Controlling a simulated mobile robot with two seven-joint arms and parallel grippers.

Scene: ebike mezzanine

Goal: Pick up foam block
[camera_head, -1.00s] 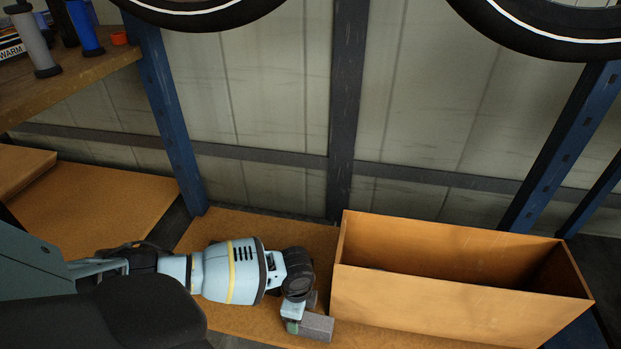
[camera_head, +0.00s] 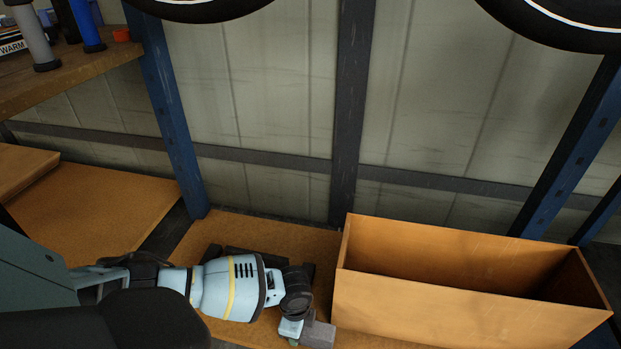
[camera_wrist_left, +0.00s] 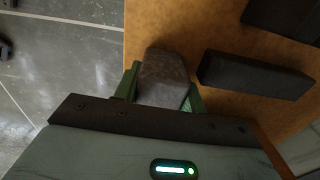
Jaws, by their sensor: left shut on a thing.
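A grey foam block (camera_head: 317,333) is at the tip of my left gripper (camera_head: 303,337), low in the head view. In the left wrist view the foam block (camera_wrist_left: 163,80) sits between the two green fingers of my left gripper (camera_wrist_left: 163,95), which is shut on it. It is over the brown shelf board (camera_wrist_left: 222,105); I cannot tell how far above. Two more dark blocks lie on the board, one near the foam block (camera_wrist_left: 255,75) and one at the top right (camera_wrist_left: 285,17). My right gripper is not in view.
An open wooden box (camera_head: 470,305) stands right of my left gripper. A blue upright post (camera_head: 168,110) and a grey wall (camera_head: 265,110) are behind. A higher shelf (camera_head: 70,90) with bottles is at upper left. Tyres hang at the top.

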